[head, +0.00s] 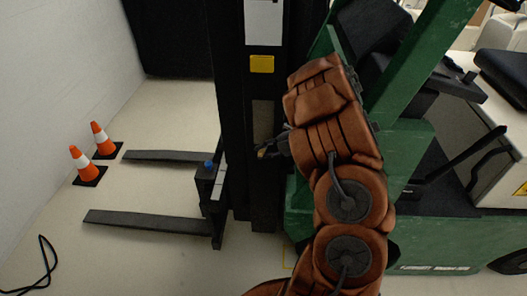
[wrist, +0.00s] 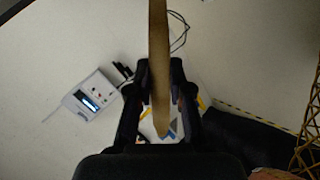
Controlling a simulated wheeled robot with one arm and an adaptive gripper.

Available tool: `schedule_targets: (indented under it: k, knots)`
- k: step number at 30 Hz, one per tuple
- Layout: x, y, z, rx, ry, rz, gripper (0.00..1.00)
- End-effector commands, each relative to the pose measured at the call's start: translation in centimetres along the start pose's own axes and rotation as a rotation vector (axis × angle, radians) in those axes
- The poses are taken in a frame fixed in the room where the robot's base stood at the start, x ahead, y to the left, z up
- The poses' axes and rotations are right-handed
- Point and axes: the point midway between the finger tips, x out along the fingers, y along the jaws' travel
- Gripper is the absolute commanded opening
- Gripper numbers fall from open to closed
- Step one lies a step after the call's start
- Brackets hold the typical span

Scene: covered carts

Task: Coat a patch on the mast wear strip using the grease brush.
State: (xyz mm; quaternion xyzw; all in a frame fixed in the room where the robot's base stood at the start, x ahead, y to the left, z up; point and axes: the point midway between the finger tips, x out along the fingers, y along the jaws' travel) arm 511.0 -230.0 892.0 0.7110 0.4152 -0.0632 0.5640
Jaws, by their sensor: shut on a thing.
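My gripper (head: 272,148) is beside the black mast (head: 230,100) of a green forklift in the head view. The wrist view shows my gripper (wrist: 158,95) shut on a long tan wooden piece, which looks like the handle of the grease brush (wrist: 158,50). It runs out of the top of that view, and no bristles can be made out. A greyish-tan strip on the mast, apparently the wear strip (head: 263,115), shows just above my gripper in the head view. I cannot tell whether the brush touches it, or whether any grease is on it.
The fork carriage (head: 212,190) carries two black forks (head: 150,220) reaching left. Two orange cones (head: 84,163) stand by the white wall. A black cable (head: 47,262) lies on the floor. The wrist view shows a grey device with a lit screen (wrist: 88,102).

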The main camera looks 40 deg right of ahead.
Motion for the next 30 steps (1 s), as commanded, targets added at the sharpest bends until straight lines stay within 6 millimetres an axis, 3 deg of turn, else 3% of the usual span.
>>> schedule_targets:
  k: [30]
  knots:
    - [-1.7, 2.5, -1.0, -0.001, -0.001, 0.002, 0.0]
